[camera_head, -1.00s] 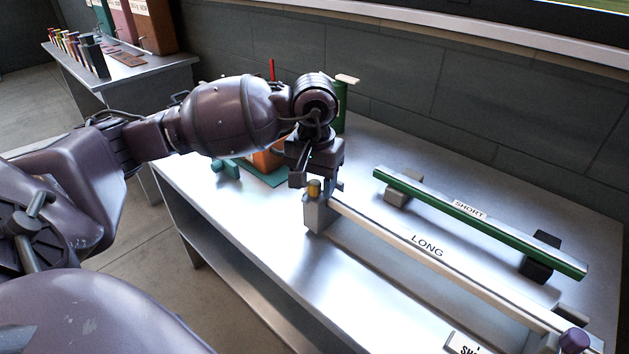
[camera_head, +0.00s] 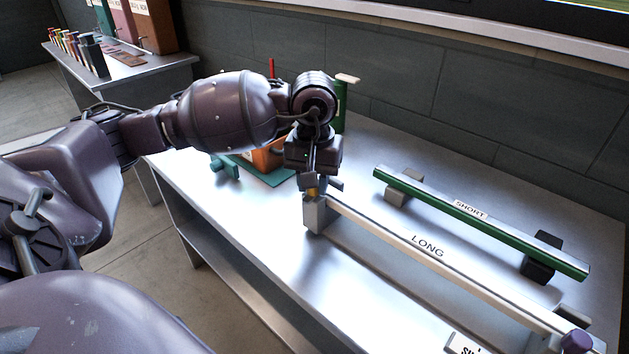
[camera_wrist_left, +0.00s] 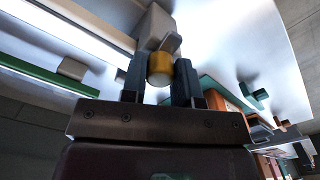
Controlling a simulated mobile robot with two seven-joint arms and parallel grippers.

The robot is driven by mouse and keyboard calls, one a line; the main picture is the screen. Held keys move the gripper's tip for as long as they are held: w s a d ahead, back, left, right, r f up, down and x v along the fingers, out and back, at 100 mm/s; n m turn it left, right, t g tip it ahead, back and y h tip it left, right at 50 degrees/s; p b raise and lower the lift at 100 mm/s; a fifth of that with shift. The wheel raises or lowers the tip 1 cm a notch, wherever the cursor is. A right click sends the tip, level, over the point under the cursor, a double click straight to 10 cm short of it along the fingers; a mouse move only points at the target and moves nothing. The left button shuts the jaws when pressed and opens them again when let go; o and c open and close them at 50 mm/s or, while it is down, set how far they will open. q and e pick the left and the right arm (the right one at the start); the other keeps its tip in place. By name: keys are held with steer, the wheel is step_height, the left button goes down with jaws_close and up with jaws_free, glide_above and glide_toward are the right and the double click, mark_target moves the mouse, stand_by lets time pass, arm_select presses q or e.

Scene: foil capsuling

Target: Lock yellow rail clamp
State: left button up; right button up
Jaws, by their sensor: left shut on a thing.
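The yellow rail clamp (camera_head: 313,192) is a small yellow knob on the grey block (camera_head: 318,214) at the near left end of the rail marked LONG (camera_head: 428,247). My left gripper (camera_head: 314,184) is over it, and its fingers hide most of the knob in the head view. In the left wrist view the yellow knob (camera_wrist_left: 160,68) sits between the two dark fingers of my left gripper (camera_wrist_left: 161,82), which is shut on it. A grey lever-like piece shows just beyond the knob. My right gripper is not in view.
A green rail marked SHORT (camera_head: 472,211) lies behind the long rail. A purple knob (camera_head: 575,341) is at the long rail's far right end. An orange and teal fixture (camera_head: 262,160) stands behind my left gripper. The table front left of the rail is clear.

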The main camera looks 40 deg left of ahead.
arm_select(q)
steer(key=n, duration=0.3)
steer(key=shift+n, duration=0.4)
steer(key=n, duration=1)
steer(key=n+p, duration=0.1)
steer(key=n, duration=0.3)
steer(key=shift+r, duration=0.1)
steer(key=shift+n, duration=1.1)
steer(key=n+p, duration=0.1)
steer(key=n, duration=0.2)
steer(key=shift+n, duration=0.3)
steer(key=n+p, duration=0.2)
steer(key=n, duration=0.1)
steer(key=shift+n, duration=0.4)
steer(key=n+p, duration=0.1)
steer(key=n, duration=0.1)
steer(key=shift+n, duration=1)
steer(key=shift+n+p, duration=0.6)
steer(key=shift+n, duration=0.5)
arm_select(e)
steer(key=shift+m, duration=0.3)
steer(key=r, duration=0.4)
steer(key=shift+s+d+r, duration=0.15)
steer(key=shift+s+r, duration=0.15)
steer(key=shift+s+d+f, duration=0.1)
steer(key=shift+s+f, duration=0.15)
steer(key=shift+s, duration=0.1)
